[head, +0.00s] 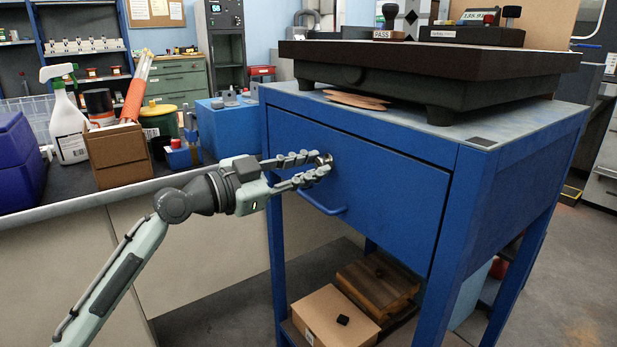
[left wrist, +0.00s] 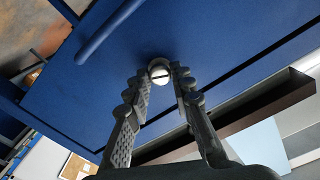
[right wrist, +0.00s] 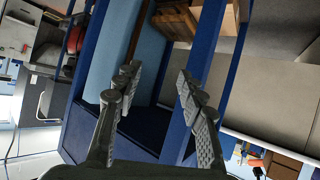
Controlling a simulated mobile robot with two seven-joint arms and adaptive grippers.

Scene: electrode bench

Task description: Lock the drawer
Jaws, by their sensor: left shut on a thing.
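The blue drawer (head: 385,195) sits in the blue stand under the dark surface plate, and its front looks flush with the frame. A blue bar handle (head: 322,203) is low on its front; it also shows in the left wrist view (left wrist: 108,31). A small round silver lock (left wrist: 159,72) with a dark slot is on the drawer front above the handle. My left gripper (head: 325,166) is at the lock, its fingertips on either side of it and shut on it. In the head view the fingers partly hide the lock. My right gripper (right wrist: 155,82) is open and empty, beside the stand.
A dark surface plate (head: 430,60) rests on top of the stand. A cardboard box (head: 333,312) and a wooden box (head: 378,285) are on the lower shelf. A bench at left holds a spray bottle (head: 66,125), a brown box (head: 118,157) and a blue bin (head: 20,165).

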